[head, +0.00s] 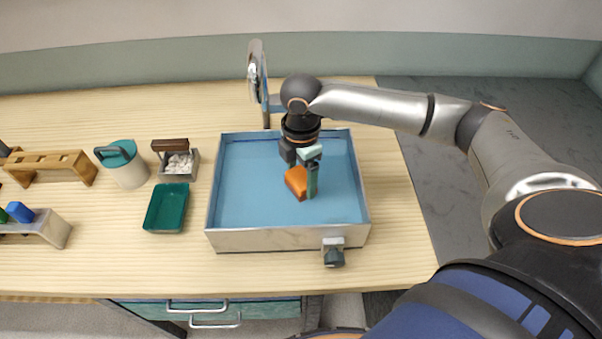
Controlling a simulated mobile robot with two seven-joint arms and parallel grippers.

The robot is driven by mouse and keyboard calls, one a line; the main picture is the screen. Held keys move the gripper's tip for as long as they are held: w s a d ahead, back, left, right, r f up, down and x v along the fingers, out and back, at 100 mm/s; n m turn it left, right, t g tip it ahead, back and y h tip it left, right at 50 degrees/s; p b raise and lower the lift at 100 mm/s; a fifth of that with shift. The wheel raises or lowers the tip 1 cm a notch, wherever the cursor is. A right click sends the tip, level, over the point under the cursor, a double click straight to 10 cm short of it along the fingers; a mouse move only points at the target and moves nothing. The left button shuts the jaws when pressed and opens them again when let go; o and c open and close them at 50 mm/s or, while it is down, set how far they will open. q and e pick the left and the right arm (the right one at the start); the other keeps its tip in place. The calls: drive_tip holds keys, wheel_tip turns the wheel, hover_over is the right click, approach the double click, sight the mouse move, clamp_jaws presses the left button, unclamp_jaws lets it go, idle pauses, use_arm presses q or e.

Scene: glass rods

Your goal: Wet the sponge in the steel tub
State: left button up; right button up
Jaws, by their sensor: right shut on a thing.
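The steel tub (288,239) stands on the wooden table and holds blue water (250,185). My right gripper (307,180) reaches down into the tub area from above. It is shut on the orange sponge (296,183), which shows between and beside its fingers. The sponge is over or in the water; I cannot tell how deep it sits. Part of the sponge is hidden by the fingers. My left gripper is not in view.
A dark green tray (167,207), a small box of white pieces (178,165) and a teal-lidded jug (127,168) stand left of the tub. Wooden and metal racks are at the far left. A dark valve (333,256) juts from the tub's front. A round metal object (256,70) stands behind.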

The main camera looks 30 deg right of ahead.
drive_tip(key=shift+r, duration=2.7)
drive_tip(key=shift+r, duration=0.1)
wheel_tip(320, 180, up, 5)
drive_tip(key=shift+f, duration=0.1)
